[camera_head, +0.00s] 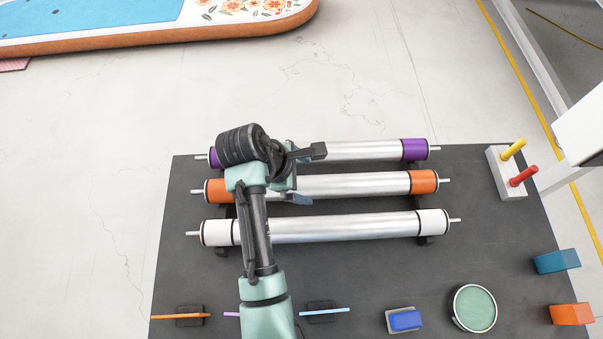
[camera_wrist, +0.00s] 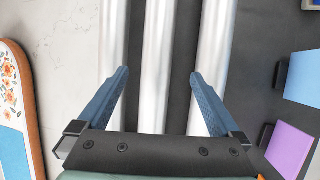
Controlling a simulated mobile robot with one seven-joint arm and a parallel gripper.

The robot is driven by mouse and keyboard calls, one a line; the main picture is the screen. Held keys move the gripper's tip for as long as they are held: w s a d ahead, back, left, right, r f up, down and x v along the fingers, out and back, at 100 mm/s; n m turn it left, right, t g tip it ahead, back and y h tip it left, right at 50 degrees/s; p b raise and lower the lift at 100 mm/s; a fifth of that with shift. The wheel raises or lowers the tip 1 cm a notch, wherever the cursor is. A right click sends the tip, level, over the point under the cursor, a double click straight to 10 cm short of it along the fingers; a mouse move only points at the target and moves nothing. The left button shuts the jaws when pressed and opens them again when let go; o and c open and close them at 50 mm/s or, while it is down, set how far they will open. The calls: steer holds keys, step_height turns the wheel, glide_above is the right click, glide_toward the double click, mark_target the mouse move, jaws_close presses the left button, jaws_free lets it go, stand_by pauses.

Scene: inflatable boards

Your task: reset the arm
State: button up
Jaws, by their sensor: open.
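My arm reaches up over the dark table from the bottom of the head view. My gripper (camera_head: 308,176) is open, its blue-grey fingers spread above the rollers. In the wrist view my gripper (camera_wrist: 158,75) shows two separate fingers with nothing held between them. Below it lie three silver rollers: one with purple ends (camera_head: 365,150), one with orange ends (camera_head: 350,185) and one with white ends (camera_head: 340,227). My arm hides part of their left side. I cannot tell the exact height of the fingers above the rollers.
The dark table (camera_head: 480,240) also holds a white block with yellow and red pegs (camera_head: 507,188), a green round dish (camera_head: 475,308), a blue sponge-like block (camera_head: 405,320), a teal box (camera_head: 557,261) and an orange box (camera_head: 572,313). An inflatable board (camera_head: 150,36) lies beyond.

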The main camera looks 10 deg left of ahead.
steer(key=shift+s+a+r, duration=0.15)
steer(key=shift+a+r, duration=0.05)
steer(key=shift+r, duration=0.35)
